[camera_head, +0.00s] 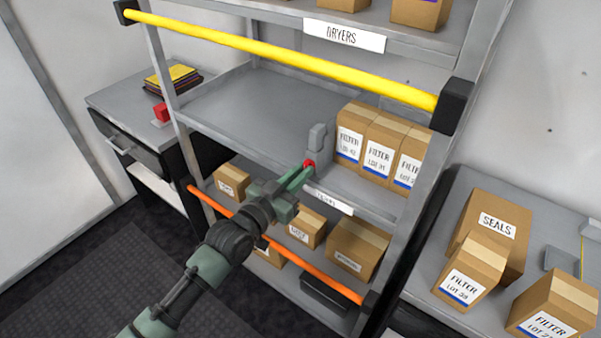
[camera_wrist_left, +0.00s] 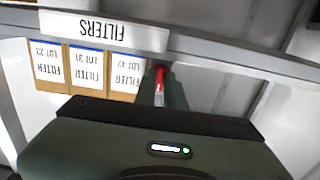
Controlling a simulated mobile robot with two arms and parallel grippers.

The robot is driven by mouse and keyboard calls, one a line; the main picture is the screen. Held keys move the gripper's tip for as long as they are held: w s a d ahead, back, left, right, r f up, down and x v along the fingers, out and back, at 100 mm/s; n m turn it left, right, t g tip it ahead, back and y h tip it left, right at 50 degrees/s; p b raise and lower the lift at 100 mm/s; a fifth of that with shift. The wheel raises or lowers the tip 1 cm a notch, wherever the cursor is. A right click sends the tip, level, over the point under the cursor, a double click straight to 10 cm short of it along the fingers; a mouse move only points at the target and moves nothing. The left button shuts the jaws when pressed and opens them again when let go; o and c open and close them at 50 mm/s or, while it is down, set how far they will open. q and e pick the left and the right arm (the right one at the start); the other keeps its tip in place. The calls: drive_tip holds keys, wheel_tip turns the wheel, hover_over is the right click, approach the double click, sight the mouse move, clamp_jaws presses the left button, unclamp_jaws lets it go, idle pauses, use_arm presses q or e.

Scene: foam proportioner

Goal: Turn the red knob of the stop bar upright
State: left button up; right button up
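The red knob (camera_head: 309,163) sits at the front edge of the middle shelf, just below a grey upright block (camera_head: 317,137). My left gripper (camera_head: 303,174) reaches it from the front left, its two green fingers close together with the knob at their tips. In the left wrist view, the knob (camera_wrist_left: 160,75) shows as a narrow red piece filling the gap between the fingertips. The fingers hide part of it, and I cannot tell its exact angle. I cannot make out which bar it belongs to. My right gripper is not in view.
A yellow bar (camera_head: 280,58) crosses the rack above, and an orange bar (camera_head: 318,279) crosses below, behind my arm. Filter boxes (camera_head: 378,146) stand right of the knob. The shelf's left part (camera_head: 240,110) is bare. A side table (camera_head: 425,262) with boxes stands right.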

use_arm(q)
drive_tip(key=shift+o, duration=0.8)
drive_tip(key=b+v, duration=0.1)
drive_tip(key=v, duration=0.6)
drive_tip(key=shift+s+a, duration=0.25)
drive_tip(key=shift+s, duration=0.05)
